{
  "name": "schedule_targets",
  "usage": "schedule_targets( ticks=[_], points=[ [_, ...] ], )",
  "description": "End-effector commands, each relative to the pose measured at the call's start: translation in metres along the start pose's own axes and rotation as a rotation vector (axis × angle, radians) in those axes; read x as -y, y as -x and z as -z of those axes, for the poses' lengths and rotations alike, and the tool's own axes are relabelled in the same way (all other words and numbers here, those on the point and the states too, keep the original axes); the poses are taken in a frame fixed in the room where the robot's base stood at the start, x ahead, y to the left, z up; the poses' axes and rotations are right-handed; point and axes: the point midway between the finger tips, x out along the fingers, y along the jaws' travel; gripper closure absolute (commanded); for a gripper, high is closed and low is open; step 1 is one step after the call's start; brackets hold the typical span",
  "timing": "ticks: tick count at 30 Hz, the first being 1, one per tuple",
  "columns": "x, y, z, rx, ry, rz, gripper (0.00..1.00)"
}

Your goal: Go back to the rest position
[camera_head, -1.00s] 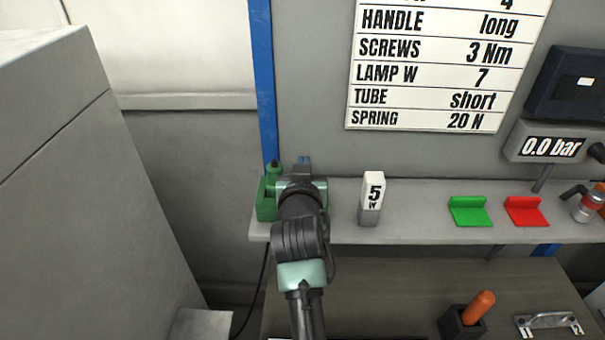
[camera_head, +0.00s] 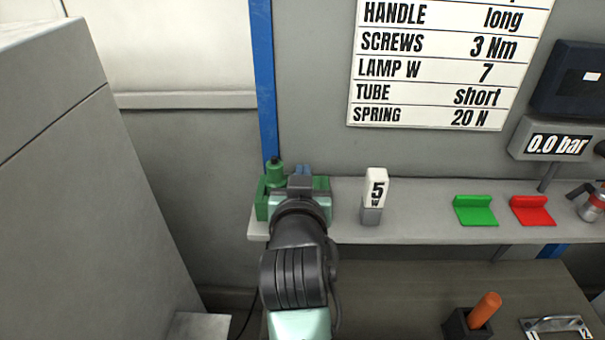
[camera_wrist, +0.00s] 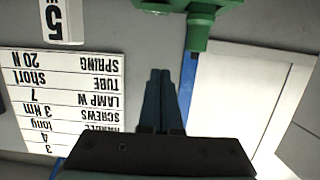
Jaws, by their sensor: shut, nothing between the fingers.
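My gripper (camera_head: 303,170) is at the left end of the shelf, beside a green fixture (camera_head: 275,173) that my wrist partly hides. The wrist view shows the two blue fingers (camera_wrist: 160,100) together with nothing between them. They appear apart from the green fixture (camera_wrist: 201,30), which is at the top of that upside-down view. My arm reaches up from the bottom of the head view.
The grey shelf (camera_head: 415,222) carries a white block marked 5 W (camera_head: 376,195), a green bracket (camera_head: 475,211) and a red bracket (camera_head: 532,211). An orange handle (camera_head: 484,310) stands in a dark holder below. A label board (camera_head: 440,85) hangs behind. A grey cabinet (camera_head: 60,190) fills the left.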

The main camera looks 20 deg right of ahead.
Motion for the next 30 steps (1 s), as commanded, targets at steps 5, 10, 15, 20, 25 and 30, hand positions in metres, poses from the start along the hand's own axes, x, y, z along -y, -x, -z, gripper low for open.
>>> schedule_targets(
  ticks=[5,10,15,20,25,30],
  points=[
    [0.000,0.000,0.000,0.000,0.000,0.000,1.00],
    [0.012,0.009,0.025,-0.070,-0.001,0.032,1.00],
    [0.050,0.057,0.113,-0.326,-0.013,0.144,1.00],
    [0.079,0.140,0.199,-0.623,-0.041,0.260,1.00],
    [0.089,0.228,0.255,-0.882,-0.081,0.348,1.00],
    [0.088,0.278,0.276,-1.017,-0.109,0.388,1.00]
  ],
)
